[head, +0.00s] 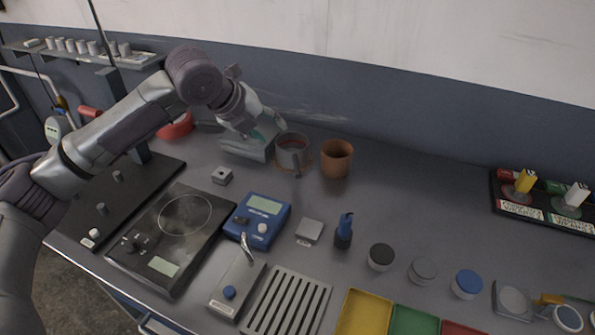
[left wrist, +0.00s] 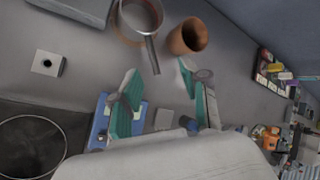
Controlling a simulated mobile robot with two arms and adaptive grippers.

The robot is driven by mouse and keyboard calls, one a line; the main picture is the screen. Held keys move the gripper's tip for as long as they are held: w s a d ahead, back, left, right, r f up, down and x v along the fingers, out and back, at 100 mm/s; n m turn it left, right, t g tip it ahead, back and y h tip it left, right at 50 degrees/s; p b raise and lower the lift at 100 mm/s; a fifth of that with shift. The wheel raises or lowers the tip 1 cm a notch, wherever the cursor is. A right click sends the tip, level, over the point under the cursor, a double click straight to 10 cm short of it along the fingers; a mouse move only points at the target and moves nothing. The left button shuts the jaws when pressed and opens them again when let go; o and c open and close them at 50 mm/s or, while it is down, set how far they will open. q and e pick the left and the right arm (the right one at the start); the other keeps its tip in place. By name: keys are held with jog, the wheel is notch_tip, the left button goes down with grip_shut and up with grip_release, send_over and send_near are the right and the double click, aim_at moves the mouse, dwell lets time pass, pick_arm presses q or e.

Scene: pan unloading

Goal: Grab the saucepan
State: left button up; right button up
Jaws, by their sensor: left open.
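The saucepan (head: 292,152) is a small grey pot at the back of the bench, with its handle pointing toward the front. It appears to sit on an orange-brown ring. In the left wrist view the saucepan (left wrist: 140,17) is at the top, cut by the frame edge, and its handle (left wrist: 153,55) points down between the fingers. My left gripper (head: 262,132) is just left of the saucepan in the head view. In the left wrist view its teal-padded fingers (left wrist: 158,72) are spread apart with nothing between the pads. My right gripper is not in view.
A terracotta pot (head: 336,160) stands close to the right of the saucepan. A grey box (head: 243,149) is behind my gripper. A small grey block (head: 222,176), a blue meter (head: 262,219) and a hotplate (head: 170,240) lie in front. Bench right of the terracotta pot is clear.

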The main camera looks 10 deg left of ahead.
pick_arm(q)
jog(key=b, duration=0.3)
send_near(294, 160)
jog(key=x, duration=0.2)
jog(key=p+x, duration=0.1)
jog(key=x, duration=0.2)
jog(key=shift+s+d+f, duration=0.15)
jog(key=shift+d+f, duration=0.1)
jog(key=shift+f, duration=0.05)
jog(key=x, duration=0.5)
jog(key=shift+w+f+p, duration=0.2)
jog(key=shift+w+p, duration=0.1)
jog(key=shift+w, duration=0.2)
jog(key=shift+a, duration=0.1)
grip_shut()
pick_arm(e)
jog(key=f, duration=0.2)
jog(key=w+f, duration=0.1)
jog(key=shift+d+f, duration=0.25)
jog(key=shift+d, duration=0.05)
pick_arm(q)
jog(key=shift+r, duration=0.1)
